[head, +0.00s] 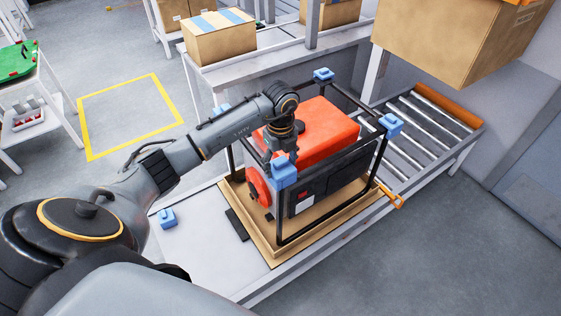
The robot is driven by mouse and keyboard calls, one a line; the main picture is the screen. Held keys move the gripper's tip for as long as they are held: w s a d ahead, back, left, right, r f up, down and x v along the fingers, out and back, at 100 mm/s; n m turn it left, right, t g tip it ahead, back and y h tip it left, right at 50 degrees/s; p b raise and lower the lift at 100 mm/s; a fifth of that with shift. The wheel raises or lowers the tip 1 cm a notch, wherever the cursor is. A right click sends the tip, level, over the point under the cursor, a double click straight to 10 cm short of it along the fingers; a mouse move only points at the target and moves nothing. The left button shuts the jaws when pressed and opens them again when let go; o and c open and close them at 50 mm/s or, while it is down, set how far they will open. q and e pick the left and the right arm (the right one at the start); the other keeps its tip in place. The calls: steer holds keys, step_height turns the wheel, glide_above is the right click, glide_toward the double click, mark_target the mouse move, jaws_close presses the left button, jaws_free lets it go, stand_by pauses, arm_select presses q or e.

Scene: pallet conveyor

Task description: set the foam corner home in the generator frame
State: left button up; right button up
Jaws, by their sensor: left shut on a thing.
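The generator (318,122) has a red top and a dark side panel, inside a black tube frame (279,222). It stands on a wooden pallet base (262,247). My left gripper (277,158) reaches down at the frame's near top corner, shut on a blue foam corner (284,174). The foam is at that corner; whether it is fully seated I cannot tell. Other blue foam corners sit on the frame's far corner (324,74), right corner (391,125) and left corner (221,109), the last partly hidden by my arm. My right gripper is not in view.
A loose blue foam piece (167,219) lies on the pale table surface (200,240) left of the pallet. A roller conveyor (418,128) runs behind right. A large cardboard box (455,40) hangs over it at upper right. An orange handle (389,194) juts out from the pallet's right side.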

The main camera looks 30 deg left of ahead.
arm_select(q)
steer(key=shift+f, duration=0.55)
steer(key=shift+f, duration=0.1)
stand_by(0.5)
steer(key=shift+f+b, duration=1.05)
steer(key=shift+f, duration=0.05)
steer(key=shift+f, duration=0.15)
steer(key=shift+f+b, duration=0.9)
steer(key=shift+f, duration=0.2)
steer(key=shift+f, duration=0.35)
stand_by(0.6)
steer(key=o, duration=1.1)
steer(key=shift+o, duration=0.2)
steer(key=shift+r, duration=0.1)
